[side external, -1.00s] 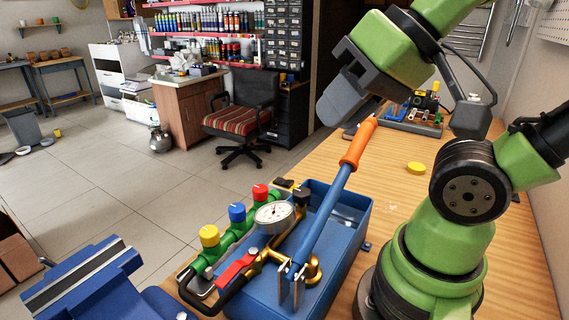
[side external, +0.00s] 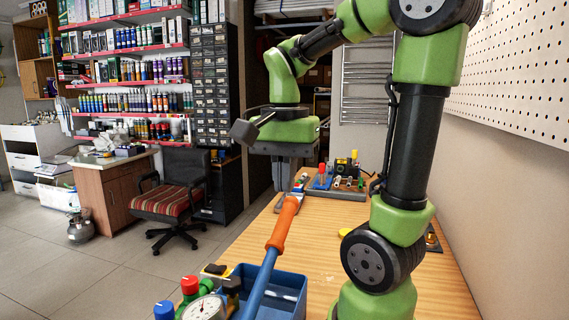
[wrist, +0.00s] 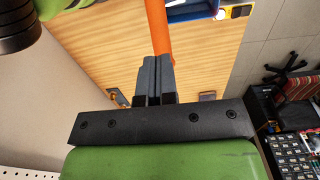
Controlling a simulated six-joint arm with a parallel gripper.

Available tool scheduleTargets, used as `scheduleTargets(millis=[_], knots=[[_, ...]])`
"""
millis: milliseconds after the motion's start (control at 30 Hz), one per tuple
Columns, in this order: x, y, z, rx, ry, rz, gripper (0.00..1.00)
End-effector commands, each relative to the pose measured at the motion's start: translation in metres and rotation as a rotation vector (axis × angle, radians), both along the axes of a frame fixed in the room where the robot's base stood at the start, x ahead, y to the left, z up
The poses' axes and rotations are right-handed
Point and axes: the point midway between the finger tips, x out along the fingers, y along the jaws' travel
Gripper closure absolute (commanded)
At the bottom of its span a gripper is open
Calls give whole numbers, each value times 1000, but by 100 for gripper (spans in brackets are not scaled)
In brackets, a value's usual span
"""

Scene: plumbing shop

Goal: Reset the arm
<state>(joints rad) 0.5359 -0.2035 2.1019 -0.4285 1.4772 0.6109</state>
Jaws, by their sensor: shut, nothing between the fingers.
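My gripper (side external: 283,186) hangs pointing down over the wooden bench, with its fingers together and nothing between them. The wrist view also shows the closed grey fingers (wrist: 153,80). The orange handle (side external: 283,222) of the pump lever stands tilted up from the blue tank (side external: 290,284). In the side view the handle is just below and in front of the fingertips. In the wrist view the orange handle (wrist: 157,28) shows past the fingertips; I cannot tell the exact gap, but it is not gripped.
A pressure gauge (side external: 205,309) and coloured valve knobs stand left of the tank. A tray of small parts (side external: 337,187) is at the bench's far end. A yellow disc (side external: 345,232) lies on the bench. The pegboard wall (side external: 515,75) rises on the right.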

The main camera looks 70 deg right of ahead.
Motion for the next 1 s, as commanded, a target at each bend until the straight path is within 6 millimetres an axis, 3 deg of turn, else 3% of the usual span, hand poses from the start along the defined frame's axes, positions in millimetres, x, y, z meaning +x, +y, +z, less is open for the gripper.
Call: scheduleTargets(millis=[267,1000], knots=[[0,0,-15,1,-1,2,100],[0,0,-15,0,-2,3,100]])
